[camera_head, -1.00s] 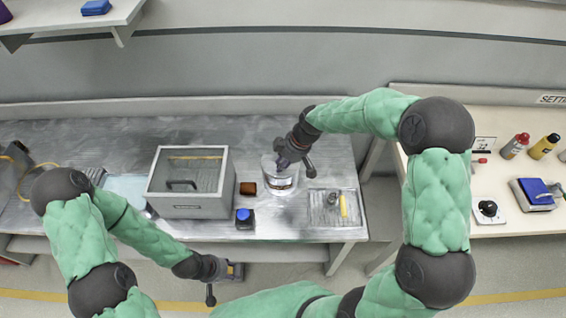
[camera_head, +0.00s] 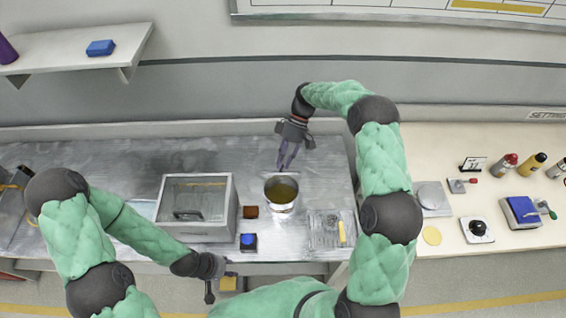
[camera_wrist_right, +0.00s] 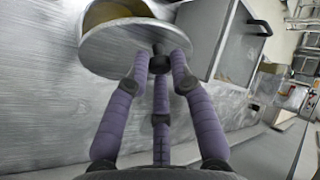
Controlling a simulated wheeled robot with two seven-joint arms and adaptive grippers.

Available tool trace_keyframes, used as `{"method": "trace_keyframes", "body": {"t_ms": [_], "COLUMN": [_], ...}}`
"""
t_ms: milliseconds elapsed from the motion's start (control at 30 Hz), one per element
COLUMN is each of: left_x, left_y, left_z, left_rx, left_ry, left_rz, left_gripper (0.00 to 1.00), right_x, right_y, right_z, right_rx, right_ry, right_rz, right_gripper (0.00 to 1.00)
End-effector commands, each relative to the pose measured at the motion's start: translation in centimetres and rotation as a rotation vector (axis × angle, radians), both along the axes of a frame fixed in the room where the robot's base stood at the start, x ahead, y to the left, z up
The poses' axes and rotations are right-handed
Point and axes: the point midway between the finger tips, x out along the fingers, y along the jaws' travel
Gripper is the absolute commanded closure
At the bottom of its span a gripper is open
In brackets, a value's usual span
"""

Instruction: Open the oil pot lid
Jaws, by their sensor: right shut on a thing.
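The oil pot (camera_head: 281,207) stands on the metal bench in the head view, its top uncovered and yellowish oil showing inside. My right gripper (camera_head: 287,158) is above and behind the pot, clear of it. In the right wrist view, my right gripper (camera_wrist_right: 160,62) is shut on the dark knob of the round metal lid (camera_wrist_right: 125,45). The lid is held tilted, off the pot, and the pot's rim (camera_wrist_right: 97,13) shows behind it.
A small tray (camera_head: 325,241) lies to the right. A side table (camera_head: 450,232) with bottles is further right.

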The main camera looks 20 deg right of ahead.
Motion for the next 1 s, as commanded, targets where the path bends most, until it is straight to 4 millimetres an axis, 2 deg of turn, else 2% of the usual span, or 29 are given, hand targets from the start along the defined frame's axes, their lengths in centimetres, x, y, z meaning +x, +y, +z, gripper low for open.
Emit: {"method": "trace_keyframes", "body": {"t_ms": [100,500,1000], "left_x": [0.0,0.0,0.0], "left_y": [0.0,0.0,0.0], "left_z": [-0.1,-0.9,-1.2], "left_rx": [0.000,0.000,0.000], "left_ry": [0.000,0.000,0.000], "left_rz": [0.000,0.000,0.000], "left_gripper": [0.60,0.60,0.60], "right_x": [1.2,3.9,4.9], "right_y": [-0.2,-1.0,-1.5], "right_z": [0.1,-0.5,-1.0], "right_rx": [-0.002,-0.004,-0.006], "right_ry": [-0.013,-0.005,0.001], "right_rz": [-0.006,-0.004,0.000], "right_gripper": [1.00,1.00,1.00]}}
